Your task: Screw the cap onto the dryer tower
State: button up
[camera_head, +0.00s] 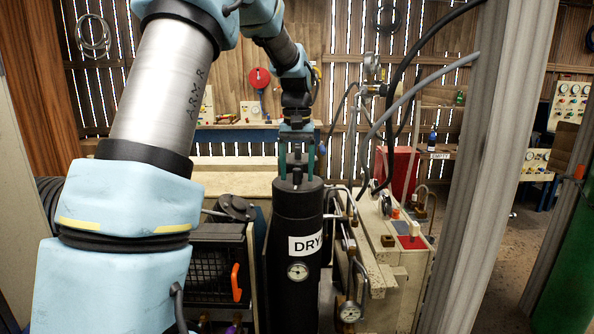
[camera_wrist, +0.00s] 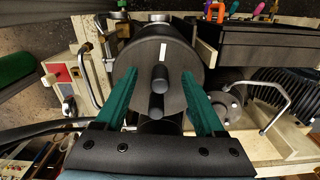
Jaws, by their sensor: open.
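The dryer tower (camera_head: 295,245) is a tall black cylinder with a white label reading "DRY" and a small gauge on its front. A dark round cap (camera_wrist: 150,55) sits on its top, with a white line mark and two dark upright pegs (camera_wrist: 159,78). In the head view the cap (camera_head: 297,185) looks level; how far it is screwed down I cannot tell. My gripper (camera_head: 297,174) points down just above the cap. In the wrist view its two teal fingers (camera_wrist: 159,76) are open, one on each side of the pegs, apparently not gripping them.
Pipes and a gauge (camera_head: 349,311) stand close to the tower's right. A black caged unit with an orange handle (camera_head: 236,282) is at its left. A grey post (camera_head: 480,170) and hanging hoses rise on the right. A workbench (camera_head: 235,134) is behind.

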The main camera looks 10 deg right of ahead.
jog(key=shift+o, duration=0.2)
notch_tip(320, 180, up, 5)
jog(key=p, duration=0.4)
jog(key=shift+r, duration=0.1)
notch_tip(320, 180, up, 9)
jog(key=b, duration=0.2)
jog(key=s+a+f+n+t, duration=0.1)
jog(key=s+a+f+n, duration=0.1)
jog(key=s+a+f, duration=1.7)
notch_tip(320, 180, down, 3)
jog(key=shift+a+f+t, duration=0.1)
jog(key=shift+a+t, duration=0.2)
jog(key=shift+a, duration=0.4)
jog(key=shift+s, duration=0.1)
